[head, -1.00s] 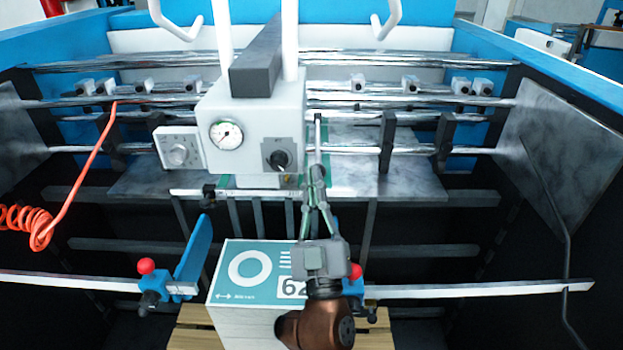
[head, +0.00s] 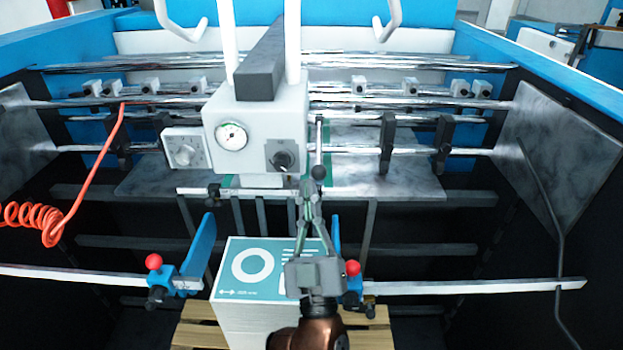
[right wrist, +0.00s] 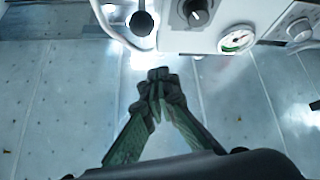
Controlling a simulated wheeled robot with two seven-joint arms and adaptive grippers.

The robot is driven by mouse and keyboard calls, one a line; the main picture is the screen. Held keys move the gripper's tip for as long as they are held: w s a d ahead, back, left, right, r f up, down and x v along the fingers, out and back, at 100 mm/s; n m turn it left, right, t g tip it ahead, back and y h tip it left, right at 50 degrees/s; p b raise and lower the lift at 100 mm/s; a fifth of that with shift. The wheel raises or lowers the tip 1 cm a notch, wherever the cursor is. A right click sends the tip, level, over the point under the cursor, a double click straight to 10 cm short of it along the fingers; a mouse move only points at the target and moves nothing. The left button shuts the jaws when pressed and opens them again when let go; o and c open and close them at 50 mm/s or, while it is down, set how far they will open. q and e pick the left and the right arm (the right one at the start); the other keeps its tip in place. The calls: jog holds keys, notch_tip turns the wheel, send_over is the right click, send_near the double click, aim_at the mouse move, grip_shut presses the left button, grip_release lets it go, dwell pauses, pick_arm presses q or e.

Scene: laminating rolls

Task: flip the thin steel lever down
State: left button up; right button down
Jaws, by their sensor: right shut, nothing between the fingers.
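The thin steel lever (head: 319,145) is beside the right side of the white control box (head: 258,125). In the head view its rod runs downward to a dark ball knob (head: 318,172). The ball (right wrist: 141,23) also shows at the top of the right wrist view. My right gripper (head: 311,184) is shut and empty, with its fingertips just below the ball in the head view. In the right wrist view the closed fingertips (right wrist: 158,76) are apart from the ball. My left gripper is not in view.
The box carries a gauge (head: 231,135), a black rotary switch (head: 283,158) and a dial (head: 184,152). Below stands a printed paper stack (head: 245,268) between blue guides (head: 201,245) on a rail (head: 470,288). An orange coiled hose (head: 45,220) hangs at left.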

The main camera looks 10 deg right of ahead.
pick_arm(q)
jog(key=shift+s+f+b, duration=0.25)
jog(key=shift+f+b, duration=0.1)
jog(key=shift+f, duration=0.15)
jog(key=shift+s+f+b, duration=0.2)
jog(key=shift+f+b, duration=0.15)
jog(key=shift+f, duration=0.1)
pick_arm(e)
jog(key=s+f, duration=0.4)
jog(key=f, duration=0.1)
jog(key=shift+r, duration=0.1)
